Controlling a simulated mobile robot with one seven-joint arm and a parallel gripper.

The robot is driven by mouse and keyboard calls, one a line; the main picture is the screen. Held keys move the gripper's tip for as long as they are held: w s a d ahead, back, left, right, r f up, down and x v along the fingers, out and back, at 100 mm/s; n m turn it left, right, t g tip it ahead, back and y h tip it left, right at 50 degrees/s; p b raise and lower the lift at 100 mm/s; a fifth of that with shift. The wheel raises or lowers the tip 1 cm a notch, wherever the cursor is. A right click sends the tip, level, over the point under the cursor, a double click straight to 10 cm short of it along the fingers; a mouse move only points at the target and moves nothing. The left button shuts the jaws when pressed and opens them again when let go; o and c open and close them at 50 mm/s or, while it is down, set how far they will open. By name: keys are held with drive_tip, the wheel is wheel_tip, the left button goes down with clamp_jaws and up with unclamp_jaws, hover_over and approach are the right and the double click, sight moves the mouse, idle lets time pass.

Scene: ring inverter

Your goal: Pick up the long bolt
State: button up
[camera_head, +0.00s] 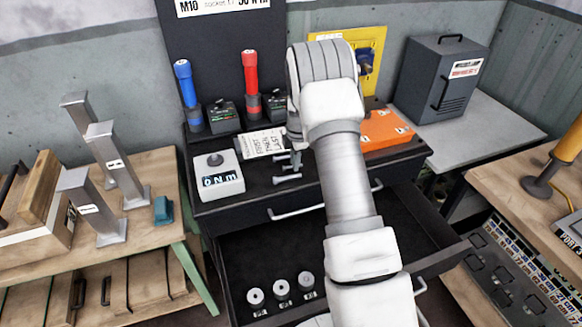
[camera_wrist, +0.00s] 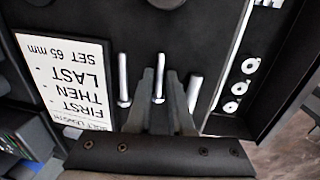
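Three silvery bolts lie side by side on the dark cabinet top: a left bolt (camera_wrist: 123,80), a middle bolt (camera_wrist: 159,80) and a right bolt (camera_wrist: 194,95) in the wrist view. The left and middle ones look similar in length; the right one looks shorter. In the head view the bolts (camera_head: 287,179) show just left of my arm. My gripper (camera_wrist: 160,73) is open, with its fingers either side of the middle bolt. Whether they touch it, I cannot tell. In the head view my arm hides most of the gripper.
A printed card (camera_wrist: 68,80) lies beside the bolts. A white torque box (camera_head: 218,178) stands left, with blue (camera_head: 187,85) and red (camera_head: 250,75) drivers behind. An orange case (camera_head: 385,130) is at right. The open drawer (camera_head: 245,250) below holds several round sockets (camera_head: 281,288).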

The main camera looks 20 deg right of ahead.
clamp_jaws()
drive_tip(key=shift+r, duration=0.1)
